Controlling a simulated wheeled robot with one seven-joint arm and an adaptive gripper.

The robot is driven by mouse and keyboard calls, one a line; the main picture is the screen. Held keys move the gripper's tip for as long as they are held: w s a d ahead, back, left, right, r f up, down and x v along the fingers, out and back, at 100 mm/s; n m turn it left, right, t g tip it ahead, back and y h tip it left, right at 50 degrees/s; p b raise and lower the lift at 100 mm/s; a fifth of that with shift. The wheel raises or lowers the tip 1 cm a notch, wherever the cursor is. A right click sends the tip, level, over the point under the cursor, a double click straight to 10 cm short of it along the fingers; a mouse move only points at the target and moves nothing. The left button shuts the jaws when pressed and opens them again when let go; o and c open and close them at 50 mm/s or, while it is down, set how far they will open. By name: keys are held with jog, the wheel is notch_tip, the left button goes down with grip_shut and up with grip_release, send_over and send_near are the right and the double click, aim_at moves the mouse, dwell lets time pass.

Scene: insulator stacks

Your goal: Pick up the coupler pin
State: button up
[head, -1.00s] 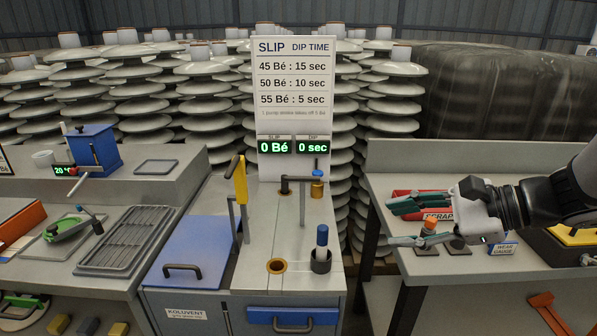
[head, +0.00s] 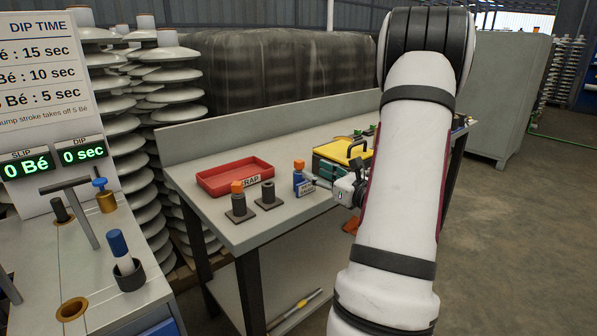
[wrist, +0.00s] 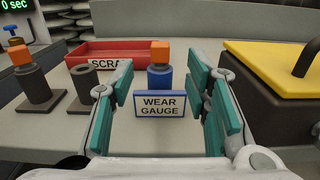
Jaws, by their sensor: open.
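Two orange-topped pieces show; I cannot tell for sure which is the coupler pin. One sits upright in a dark stand (head: 237,204), its orange head (head: 237,187) on top; it is at the left of the wrist view (wrist: 25,54). The other has an orange head (wrist: 160,52) above a blue block (wrist: 160,78), behind the WEAR GAUGE sign (wrist: 160,104). My gripper (head: 322,174) is open and empty beside the sign. In the wrist view its teal fingers (wrist: 158,88) lie either side of the sign and blue block, with clear gaps.
An empty dark stand (head: 267,193) is between the filled stand and the gauge. A red SCRAP tray (head: 235,177) lies behind. A yellow-topped dark box (head: 342,151) with a handle is close on the right. The grey table's (head: 290,222) front strip is clear.

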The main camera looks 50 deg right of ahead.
aim_at(302, 163)
jog(key=x, duration=0.2)
jog(key=b+x, duration=0.1)
jog(key=x, duration=0.5)
jog(key=shift+r, duration=0.25)
jog(key=shift+c, duration=0.5)
grip_shut()
